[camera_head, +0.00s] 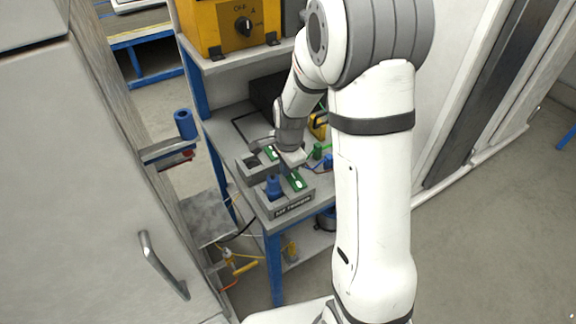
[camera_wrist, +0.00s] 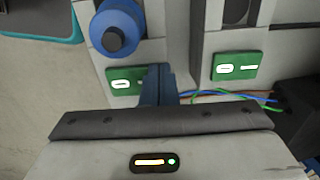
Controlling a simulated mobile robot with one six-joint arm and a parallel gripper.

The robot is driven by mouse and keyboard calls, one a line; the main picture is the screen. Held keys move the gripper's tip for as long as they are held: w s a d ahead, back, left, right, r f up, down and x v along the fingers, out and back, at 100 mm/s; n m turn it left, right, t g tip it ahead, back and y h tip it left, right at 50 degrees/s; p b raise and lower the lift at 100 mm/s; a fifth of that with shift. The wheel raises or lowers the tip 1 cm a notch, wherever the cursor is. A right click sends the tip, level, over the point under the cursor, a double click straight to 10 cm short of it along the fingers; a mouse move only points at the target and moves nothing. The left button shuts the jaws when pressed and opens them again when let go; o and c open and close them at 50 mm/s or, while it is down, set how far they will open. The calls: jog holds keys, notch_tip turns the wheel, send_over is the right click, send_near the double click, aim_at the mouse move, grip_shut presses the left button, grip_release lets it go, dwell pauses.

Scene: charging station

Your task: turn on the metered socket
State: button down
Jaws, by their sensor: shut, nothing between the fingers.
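A grey socket block (camera_head: 262,202) with a dark front label stands on the front of the shelf; the label is too small to read. A blue plug (camera_head: 273,186) stands upright in it, also seen in the wrist view (camera_wrist: 118,30). Beside the plug is a green plate (camera_head: 296,181) with a white marking, also in the wrist view (camera_wrist: 122,82). A second green plate (camera_wrist: 238,66) lies by a dark, empty-looking socket. I cannot tell which socket is metered. My gripper (camera_wrist: 159,72) is shut and empty, its tips at the right end of the nearer green plate; contact is unclear.
Coloured wires (camera_wrist: 225,95) run right of the plates. A blue cylinder (camera_head: 185,124) stands on a bracket at left. A grey cabinet (camera_head: 90,180) borders the left; open floor lies at right.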

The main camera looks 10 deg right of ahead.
jog(key=shift+w+f+g+p, duration=0.1)
jog(key=shift+f+g+p, duration=0.05)
jog(key=shift+g+p, duration=0.2)
jog(key=shift+w+f, duration=0.15)
jog(key=shift+f, duration=0.05)
jog(key=shift+r, duration=0.15)
jog(key=shift+r, duration=0.1)
jog(key=shift+r+p, duration=0.55)
jog(key=shift+r, duration=0.1)
